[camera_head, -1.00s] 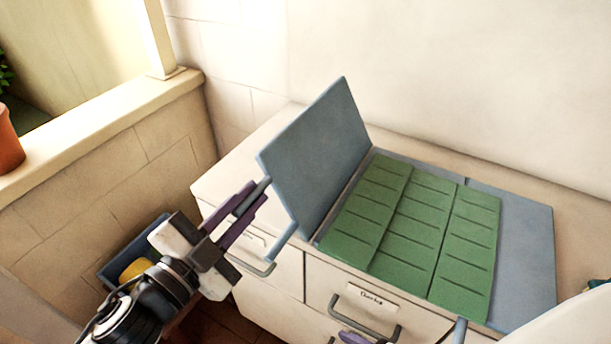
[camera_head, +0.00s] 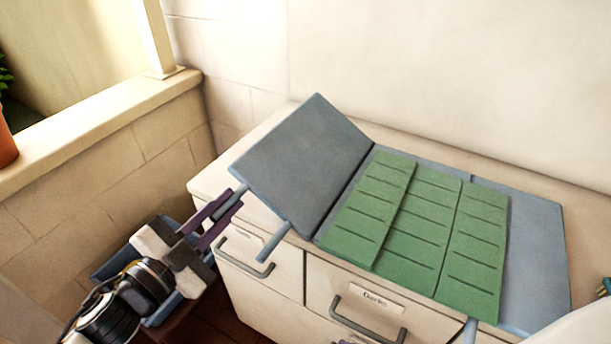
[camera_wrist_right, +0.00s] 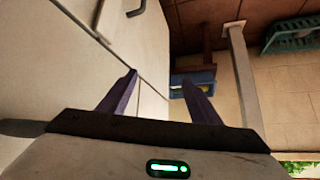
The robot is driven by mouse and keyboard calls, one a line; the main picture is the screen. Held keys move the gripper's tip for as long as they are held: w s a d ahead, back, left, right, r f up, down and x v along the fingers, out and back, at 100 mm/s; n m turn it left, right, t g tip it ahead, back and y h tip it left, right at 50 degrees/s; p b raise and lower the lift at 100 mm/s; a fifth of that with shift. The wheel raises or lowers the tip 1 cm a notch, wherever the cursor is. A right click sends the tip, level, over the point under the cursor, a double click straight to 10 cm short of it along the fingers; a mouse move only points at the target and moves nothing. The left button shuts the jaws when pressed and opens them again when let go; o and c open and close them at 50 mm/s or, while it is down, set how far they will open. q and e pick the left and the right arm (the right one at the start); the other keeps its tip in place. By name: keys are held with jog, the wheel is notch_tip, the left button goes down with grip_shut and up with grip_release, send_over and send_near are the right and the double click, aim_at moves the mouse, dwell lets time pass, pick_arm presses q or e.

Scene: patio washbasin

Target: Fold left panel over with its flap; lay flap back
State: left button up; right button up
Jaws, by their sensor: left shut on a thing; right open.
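A blue-grey folding board (camera_head: 535,255) lies on the cabinet top. Its left flap (camera_head: 305,150) stands tilted up, leaning out to the left, with rod-like handles at its near side. My left gripper (camera_head: 239,197) is shut on the left handle of the flap (camera_head: 238,180). The green cloth (camera_head: 415,230) lies flat on the board in three strips. Its left panel (camera_head: 370,210) lies by the flap's hinge line, apart from the raised flap. My right gripper (camera_wrist_right: 157,88) is open and empty in the right wrist view, low in front of the cabinet.
The white cabinet (camera_head: 290,270) has drawers with protruding grey handles (camera_head: 365,322), one labelled. A wall (camera_head: 450,80) stands close behind. A ledge (camera_head: 100,110) runs along the left.

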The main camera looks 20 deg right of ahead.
pick_arm(q)
notch_tip(320, 180, down, 8)
jog(key=w+b, duration=0.1)
jog(key=b, duration=0.3)
jog(key=shift+a+b, duration=0.35)
jog(key=o, duration=1.8)
jog(key=shift+w, duration=0.1)
